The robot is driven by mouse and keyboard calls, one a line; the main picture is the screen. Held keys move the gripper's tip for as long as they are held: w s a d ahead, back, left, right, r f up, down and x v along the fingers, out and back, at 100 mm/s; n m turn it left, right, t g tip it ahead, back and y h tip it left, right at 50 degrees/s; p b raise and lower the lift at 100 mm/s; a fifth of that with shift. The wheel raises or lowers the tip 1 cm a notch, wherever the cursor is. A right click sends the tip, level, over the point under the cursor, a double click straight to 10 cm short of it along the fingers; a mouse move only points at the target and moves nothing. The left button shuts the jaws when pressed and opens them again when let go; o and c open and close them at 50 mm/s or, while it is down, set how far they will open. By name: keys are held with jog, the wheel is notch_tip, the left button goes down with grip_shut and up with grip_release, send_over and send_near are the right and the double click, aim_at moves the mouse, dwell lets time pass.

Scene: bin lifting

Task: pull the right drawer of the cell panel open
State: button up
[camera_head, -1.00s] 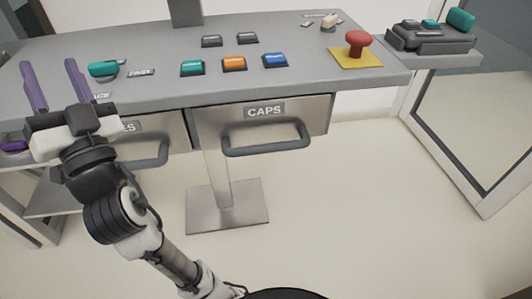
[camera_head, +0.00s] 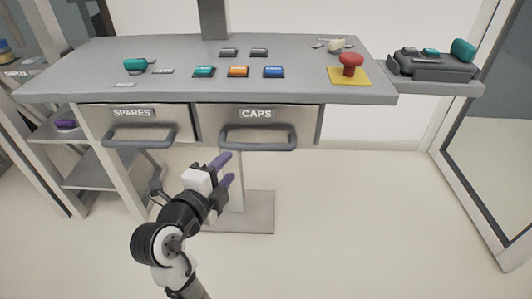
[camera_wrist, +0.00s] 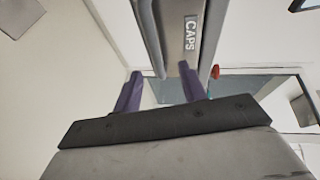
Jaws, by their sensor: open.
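The right drawer (camera_head: 308,122) is labelled CAPS and sits under the cell panel (camera_head: 330,92). It looks shut, with a grey bar handle (camera_head: 257,145) across its front. My gripper (camera_head: 224,170) is below and a little left of that handle, open and empty, its purple fingers pointing up and to the right. In the wrist view the drawer (camera_wrist: 186,55) and its handle (camera_wrist: 149,35) show beyond the fingers of my gripper (camera_wrist: 160,88). The fingers look apart from the handle, though the exact gap is hard to tell.
The left drawer (camera_head: 170,117), labelled SPARES, has its own handle (camera_head: 140,143). Coloured buttons, a green lever (camera_head: 135,64) and a red mushroom button (camera_head: 350,66) stand on the panel top. A shelf (camera_head: 95,172) is at left. A pedestal foot (camera_head: 255,215) stands below; floor at right is clear.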

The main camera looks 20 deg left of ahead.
aim_at(255, 149)
jog(key=shift+m+h, duration=0.3)
jog(key=w+d+f+p, duration=0.1)
jog(key=w, duration=0.3)
jog(key=w+f+p, duration=0.1)
jog(key=w, duration=0.3)
jog(key=w+d+f+p, duration=0.1)
jog(key=w, duration=0.4)
jog(key=shift+d+f, duration=0.1)
jog(key=shift+d, duration=0.2)
grip_shut()
